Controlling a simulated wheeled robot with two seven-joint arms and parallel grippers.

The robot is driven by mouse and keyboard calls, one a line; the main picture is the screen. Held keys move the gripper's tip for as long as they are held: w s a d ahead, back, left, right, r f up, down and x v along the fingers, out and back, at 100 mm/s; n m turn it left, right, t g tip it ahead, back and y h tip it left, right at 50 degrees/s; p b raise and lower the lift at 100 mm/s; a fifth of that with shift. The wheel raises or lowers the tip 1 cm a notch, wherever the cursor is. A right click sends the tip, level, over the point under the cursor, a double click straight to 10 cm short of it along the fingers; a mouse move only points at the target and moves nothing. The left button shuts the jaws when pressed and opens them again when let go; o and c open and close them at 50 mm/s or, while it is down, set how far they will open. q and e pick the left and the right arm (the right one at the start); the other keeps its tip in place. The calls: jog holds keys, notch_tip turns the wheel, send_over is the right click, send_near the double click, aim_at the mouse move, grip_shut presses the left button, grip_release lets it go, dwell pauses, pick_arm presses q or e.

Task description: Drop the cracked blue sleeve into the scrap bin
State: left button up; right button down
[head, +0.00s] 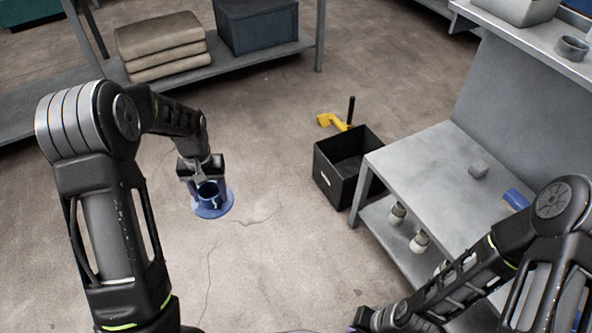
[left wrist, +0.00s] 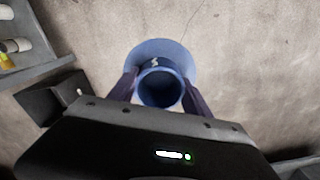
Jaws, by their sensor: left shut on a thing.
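My left gripper (head: 207,182) points down over the open floor, left of the bin. It is shut on a blue sleeve (head: 213,205), a short tube with a wide round flange at its lower end. The left wrist view looks down into the open tube (left wrist: 161,84), with a finger on each side. I cannot tell how high the sleeve is above the floor, or see a clear crack. The black open scrap bin (head: 332,178) stands on the floor beside the workbench.
A yellow tool (head: 331,121) and a dark upright rod are behind the bin. A shelf with folded cloths (head: 160,45) stands behind. Floor between sleeve and bin is clear.

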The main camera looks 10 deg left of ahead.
pick_arm(q)
jog(key=d+r+m+p, duration=0.3)
jog(key=d+r+p, duration=1)
jog(key=d+p, duration=0.3)
jog(key=shift+d+r+m, duration=0.3)
jog(key=shift+d+r, duration=0.1)
jog(key=shift+d, duration=0.1)
